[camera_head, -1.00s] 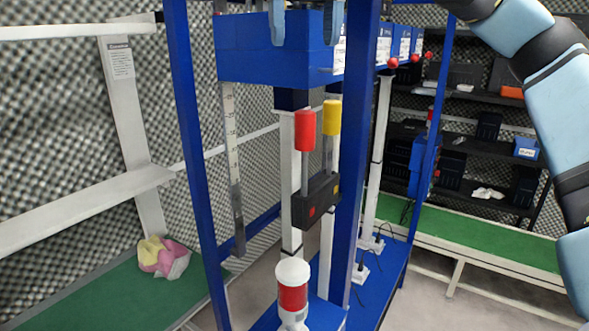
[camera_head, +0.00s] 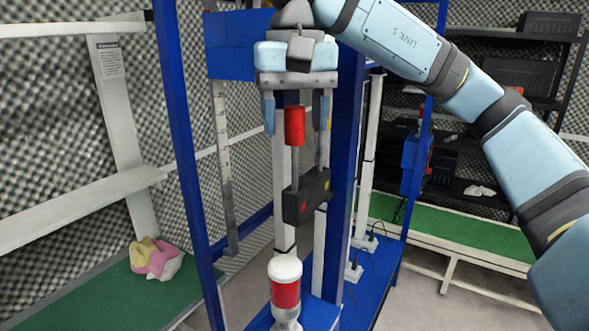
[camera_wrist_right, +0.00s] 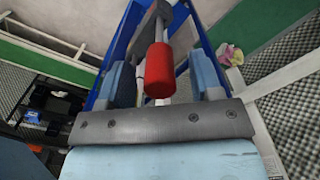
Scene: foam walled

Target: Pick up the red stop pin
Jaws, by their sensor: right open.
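The red stop pin (camera_head: 294,126) has a red cylindrical head on a grey rod, standing upright in a black block (camera_head: 306,197). In the wrist view, the red head (camera_wrist_right: 159,72) lies between the two blue fingers. My right gripper (camera_head: 295,112) is open and points down over the pin, one finger to each side of the red head. Neither finger appears to be closed on it. My left gripper is not in view.
A blue frame post (camera_head: 350,150) stands close to the right of the block, and another (camera_head: 182,150) stands to the left. A blue panel (camera_head: 228,45) is behind the gripper. A red-and-white lamp (camera_head: 285,291) stands below the block.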

